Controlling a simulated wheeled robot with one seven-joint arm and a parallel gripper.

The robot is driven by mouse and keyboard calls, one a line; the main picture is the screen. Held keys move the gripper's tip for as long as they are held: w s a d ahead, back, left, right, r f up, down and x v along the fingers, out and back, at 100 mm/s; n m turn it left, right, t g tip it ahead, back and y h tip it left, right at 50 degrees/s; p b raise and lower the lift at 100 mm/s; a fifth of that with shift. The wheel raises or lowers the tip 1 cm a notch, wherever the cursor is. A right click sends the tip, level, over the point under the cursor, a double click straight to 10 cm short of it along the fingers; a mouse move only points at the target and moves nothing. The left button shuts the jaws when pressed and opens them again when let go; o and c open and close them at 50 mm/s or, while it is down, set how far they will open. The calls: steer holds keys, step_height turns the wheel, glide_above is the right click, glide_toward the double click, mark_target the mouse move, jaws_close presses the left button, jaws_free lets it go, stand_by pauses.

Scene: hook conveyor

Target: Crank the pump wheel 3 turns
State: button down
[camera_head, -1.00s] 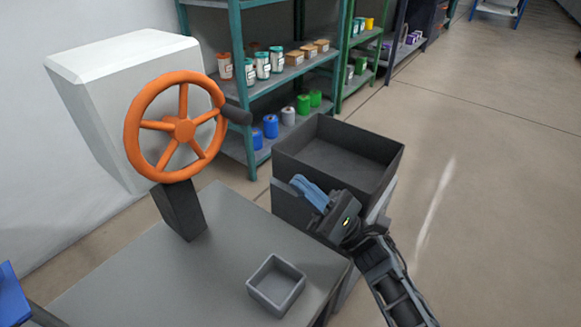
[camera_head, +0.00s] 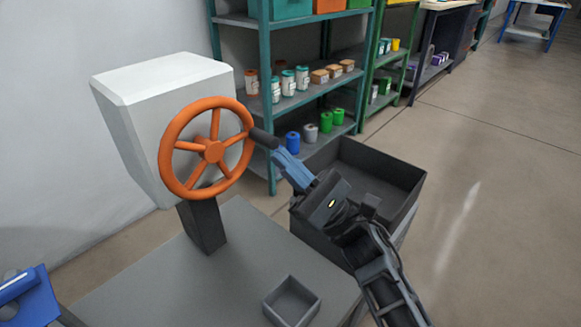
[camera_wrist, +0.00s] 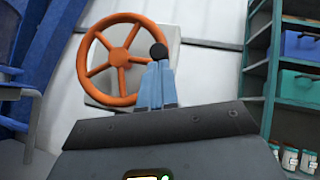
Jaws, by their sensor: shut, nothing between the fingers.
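The orange pump wheel (camera_head: 212,151) has several spokes and stands on a dark post on the grey table. Its dark crank handle (camera_head: 263,138) sticks out from the right side of the rim. My gripper (camera_head: 279,153) is shut and empty, with its blue fingertips right at the handle's outer end. I cannot tell whether they touch it. In the wrist view the wheel (camera_wrist: 115,60) is ahead and left, and the handle's round dark end (camera_wrist: 158,51) shows just above the tips of my shut fingers (camera_wrist: 156,66).
A small grey open tray (camera_head: 291,302) sits on the table (camera_head: 150,282). A dark open bin (camera_head: 395,205) stands behind my arm. A white box (camera_head: 135,105) is behind the wheel. A teal shelf (camera_head: 265,100) with jars stands at the back.

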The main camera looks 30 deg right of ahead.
steer(key=shift+d+r+n+g+y, duration=0.1)
steer(key=shift+n+g+y, duration=0.2)
steer(key=shift+n, duration=0.1)
steer(key=shift+r+n+g+y+b, duration=0.2)
steer(key=shift+n+g+y+b, duration=0.1)
steer(key=shift+n+b, duration=0.2)
steer(key=shift+d+r+n, duration=0.1)
steer(key=shift+n, duration=0.2)
steer(key=s+a+r+n+g+h+b, duration=0.1)
steer(key=a+r+n+g+b, duration=0.2)
steer(key=r+n+g+b, duration=0.8)
steer(key=shift+a+n+g, duration=0.35)
steer(key=shift+n+g, duration=0.55)
steer(key=shift+n, duration=2.3)
steer(key=shift+d, duration=0.1)
